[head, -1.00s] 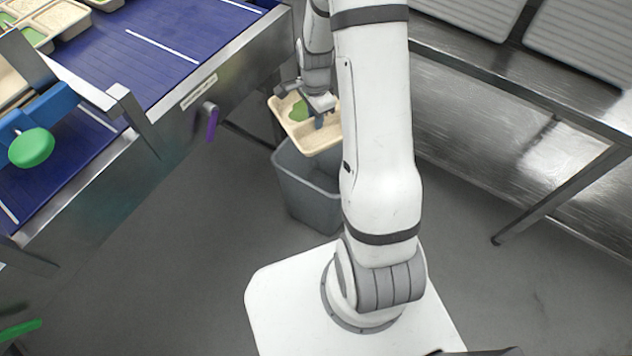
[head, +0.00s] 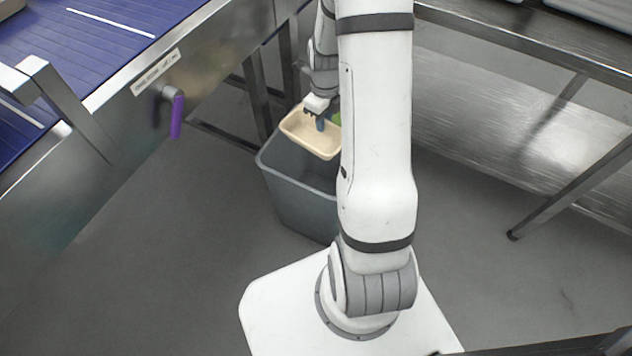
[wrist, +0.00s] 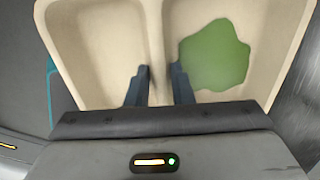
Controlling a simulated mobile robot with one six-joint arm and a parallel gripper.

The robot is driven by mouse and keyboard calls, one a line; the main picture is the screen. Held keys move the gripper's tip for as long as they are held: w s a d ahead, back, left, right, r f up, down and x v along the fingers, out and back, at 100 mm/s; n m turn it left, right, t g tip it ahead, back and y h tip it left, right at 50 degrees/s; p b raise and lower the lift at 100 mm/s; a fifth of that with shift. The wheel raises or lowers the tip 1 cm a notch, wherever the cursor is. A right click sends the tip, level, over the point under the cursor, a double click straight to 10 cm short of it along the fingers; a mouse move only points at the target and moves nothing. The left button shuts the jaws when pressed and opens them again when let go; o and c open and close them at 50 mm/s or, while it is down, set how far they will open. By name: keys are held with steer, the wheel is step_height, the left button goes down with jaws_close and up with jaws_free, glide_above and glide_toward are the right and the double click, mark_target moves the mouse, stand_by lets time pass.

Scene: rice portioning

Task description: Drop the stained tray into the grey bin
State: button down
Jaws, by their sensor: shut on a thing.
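The stained tray (head: 306,138) is cream, with a green stain that fills part of its right compartment in the wrist view (wrist: 213,55). My gripper (wrist: 160,84) is shut on the tray's middle divider, one finger on either side. In the head view my gripper (head: 320,122) holds the tray over the grey bin (head: 290,190). The tray appears at or just above the bin's rim; its exact height is hard to tell. My arm hides the tray's right part and the bin's right side.
A blue conveyor (head: 100,30) with a metal side and a purple handle (head: 177,115) stands at the left. A steel table (head: 500,110) with a lower shelf stands at the right.

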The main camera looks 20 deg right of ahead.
step_height(320, 180, down, 4)
steer(key=b, duration=0.2)
steer(key=shift+a+f+b, duration=0.15)
steer(key=shift+f+b, duration=0.1)
steer(key=shift+b, duration=0.15)
steer(key=c, duration=1.2)
jaws_free()
steer(key=shift+r+p, duration=1.35)
steer(key=shift+r, duration=2.6)
